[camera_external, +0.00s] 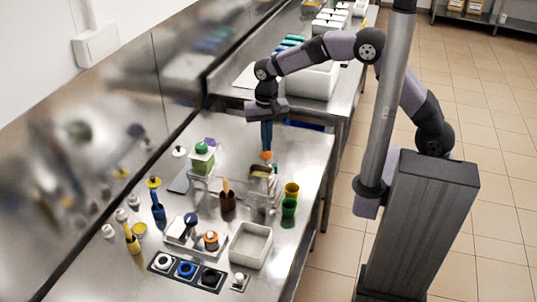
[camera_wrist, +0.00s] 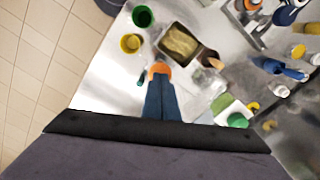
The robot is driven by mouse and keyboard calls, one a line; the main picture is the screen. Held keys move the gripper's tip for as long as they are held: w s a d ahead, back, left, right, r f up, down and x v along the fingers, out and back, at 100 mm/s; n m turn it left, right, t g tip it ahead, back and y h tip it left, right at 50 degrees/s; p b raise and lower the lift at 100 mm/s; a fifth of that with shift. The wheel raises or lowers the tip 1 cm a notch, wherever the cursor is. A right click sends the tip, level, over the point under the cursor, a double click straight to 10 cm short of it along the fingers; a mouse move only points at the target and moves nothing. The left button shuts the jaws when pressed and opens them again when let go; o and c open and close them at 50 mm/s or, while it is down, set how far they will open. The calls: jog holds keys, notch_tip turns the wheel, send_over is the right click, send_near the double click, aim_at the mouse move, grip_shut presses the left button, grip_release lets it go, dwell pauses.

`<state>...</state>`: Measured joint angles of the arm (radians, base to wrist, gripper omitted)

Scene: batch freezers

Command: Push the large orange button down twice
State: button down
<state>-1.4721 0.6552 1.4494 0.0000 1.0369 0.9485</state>
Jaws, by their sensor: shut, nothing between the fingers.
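An orange round button (camera_external: 266,156) shows on the steel table in the external view, directly below my gripper's fingertips. In the wrist view the orange button (camera_wrist: 160,69) lies just past the fingertips, partly covered by them. My gripper (camera_external: 267,147) points straight down with its blue fingers together and nothing between them. It also shows in the wrist view (camera_wrist: 161,80). The tips are at or very close to the button's top; I cannot tell whether they touch it. A second, smaller orange-topped item (camera_external: 211,237) stands farther toward the front.
A metal container (camera_external: 262,171) stands close in front of the button. A yellow cup (camera_external: 291,188) and a green cup (camera_external: 288,207) stand near the table's right edge. A green-topped item (camera_external: 202,150) is to the left. A white bin (camera_external: 250,245) is nearer the front.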

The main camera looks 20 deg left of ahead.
jog(key=shift+f, duration=0.3)
jog(key=shift+f+b, duration=0.7)
jog(key=shift+f, duration=0.75)
jog(key=shift+r, duration=0.1)
dwell(0.3)
jog(key=shift+r+p, duration=1.5)
jog(key=shift+r, duration=0.15)
jog(key=shift+r, duration=0.1)
jog(key=shift+r+p, duration=2.1)
jog(key=shift+r, duration=0.35)
